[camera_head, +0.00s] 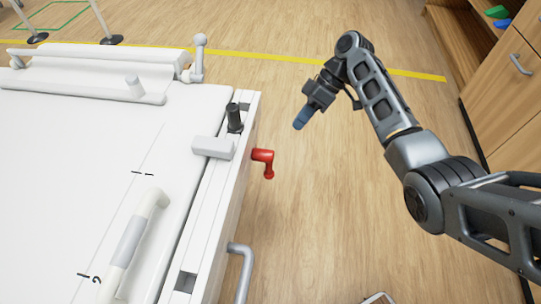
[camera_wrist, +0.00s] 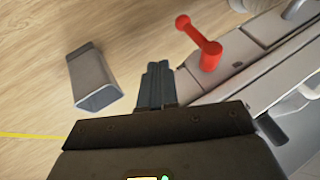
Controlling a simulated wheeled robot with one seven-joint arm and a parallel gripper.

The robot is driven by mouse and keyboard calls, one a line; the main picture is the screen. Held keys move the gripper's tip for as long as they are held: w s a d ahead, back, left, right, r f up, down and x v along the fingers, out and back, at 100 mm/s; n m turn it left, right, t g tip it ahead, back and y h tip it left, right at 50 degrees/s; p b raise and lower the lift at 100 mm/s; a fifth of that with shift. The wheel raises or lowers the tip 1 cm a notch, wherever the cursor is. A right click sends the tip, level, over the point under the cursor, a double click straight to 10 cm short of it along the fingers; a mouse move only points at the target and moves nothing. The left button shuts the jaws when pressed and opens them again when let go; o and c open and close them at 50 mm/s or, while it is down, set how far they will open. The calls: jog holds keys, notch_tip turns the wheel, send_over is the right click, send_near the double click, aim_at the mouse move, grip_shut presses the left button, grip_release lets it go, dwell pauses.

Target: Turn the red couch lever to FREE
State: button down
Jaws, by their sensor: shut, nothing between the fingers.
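The red couch lever (camera_head: 264,160) sticks out from the right side of the white couch (camera_head: 85,200) in the head view, its knobbed end hanging downward there. In the wrist view the lever (camera_wrist: 204,45) stands on the couch's side rail, its round knob toward the upper left. My gripper (camera_head: 300,122) is up and to the right of the lever in the head view, apart from it. In the wrist view my gripper (camera_wrist: 155,75) shows its fingers together and empty, left of the lever. No FREE marking can be read.
A black knob (camera_head: 234,117) and a white block (camera_head: 213,147) sit on the couch edge close to the lever. A grey handle (camera_head: 242,270) juts out lower down. A wooden cabinet (camera_head: 500,110) stands at the right.

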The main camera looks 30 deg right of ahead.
jog(key=shift+d+r, duration=0.2)
jog(key=shift+r, duration=0.1)
jog(key=s+a+f+p, duration=0.2)
jog(key=s+a+f, duration=0.1)
jog(key=a+f, duration=0.5)
jog(key=shift+a, duration=0.5)
